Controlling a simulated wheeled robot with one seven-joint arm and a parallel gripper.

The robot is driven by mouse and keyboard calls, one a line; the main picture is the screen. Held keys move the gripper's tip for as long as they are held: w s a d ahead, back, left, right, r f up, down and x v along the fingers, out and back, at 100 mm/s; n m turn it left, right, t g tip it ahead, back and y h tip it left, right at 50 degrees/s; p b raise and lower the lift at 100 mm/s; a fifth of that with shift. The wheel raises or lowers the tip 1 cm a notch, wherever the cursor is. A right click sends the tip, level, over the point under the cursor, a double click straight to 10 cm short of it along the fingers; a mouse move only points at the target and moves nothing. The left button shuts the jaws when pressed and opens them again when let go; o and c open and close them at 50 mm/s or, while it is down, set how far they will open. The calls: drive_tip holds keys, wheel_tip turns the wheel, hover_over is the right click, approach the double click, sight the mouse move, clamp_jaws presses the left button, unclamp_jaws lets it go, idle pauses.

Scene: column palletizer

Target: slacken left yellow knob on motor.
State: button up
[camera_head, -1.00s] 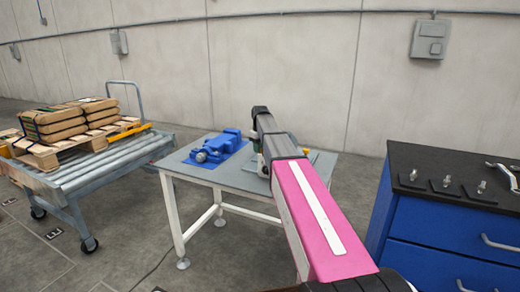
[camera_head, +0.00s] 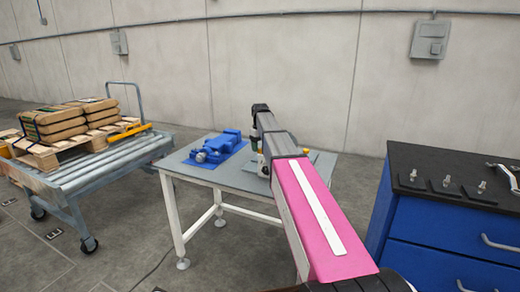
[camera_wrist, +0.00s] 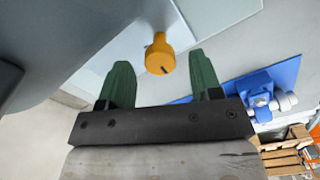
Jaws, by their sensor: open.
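A yellow knob (camera_wrist: 160,56) with a dark mark on its face shows in the wrist view. It sticks out from a pale grey surface and lies between and just beyond the two green fingers of my gripper (camera_wrist: 158,82). The fingers are apart and do not appear to touch it. In the head view my pink and grey arm reaches over the grey table (camera_head: 202,174) and hides most of what stands at its right end. The motor cannot be made out clearly in either view.
A blue vise (camera_head: 219,145) sits on a blue mat on the table, and also shows in the wrist view (camera_wrist: 262,92). A roller cart (camera_head: 100,165) with a loaded pallet stands left. A blue cabinet (camera_head: 425,225) with a black top stands right.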

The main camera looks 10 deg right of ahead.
wheel_tip(320, 180, up, 10)
drive_tip(key=shift+f, duration=0.15)
idle(0.5)
